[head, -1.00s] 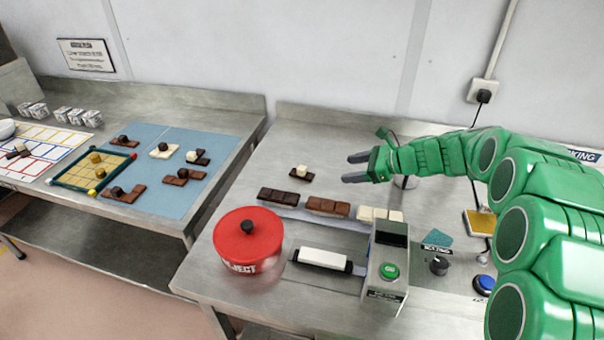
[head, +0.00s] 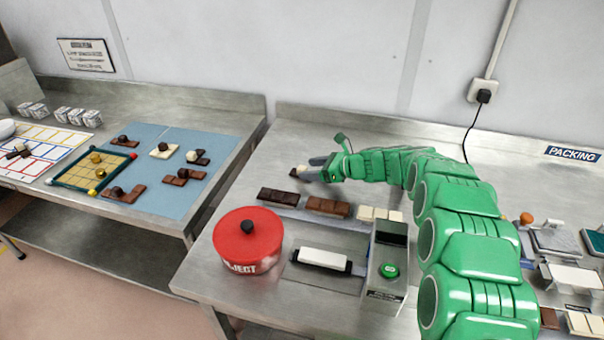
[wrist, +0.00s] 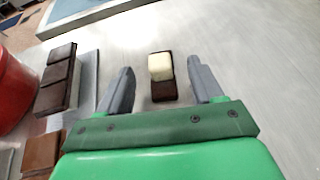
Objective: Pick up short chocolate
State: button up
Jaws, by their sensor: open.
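The short chocolate, a small dark piece (wrist: 164,91) with a cream block on top, lies on the steel table. In the wrist view it sits between the two grey fingers of my open gripper (wrist: 164,86), with a gap on each side. In the head view the short chocolate (head: 298,171) shows just left of my gripper (head: 318,168), partly hidden by the fingers. The gripper is low over the table and holds nothing.
A dark bar (head: 278,196), a brown bar (head: 327,207) and a white bar (head: 379,214) lie in a row in front of my gripper. A red reject pot (head: 248,240) and a button box (head: 385,265) stand nearer. The table behind is clear.

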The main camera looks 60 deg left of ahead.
aim_at(305, 168)
jog(key=x, duration=0.5)
jog(key=shift+r, duration=0.1)
jog(key=shift+c, duration=0.3)
jog(key=c, duration=1.1)
jog(key=shift+r, duration=0.1)
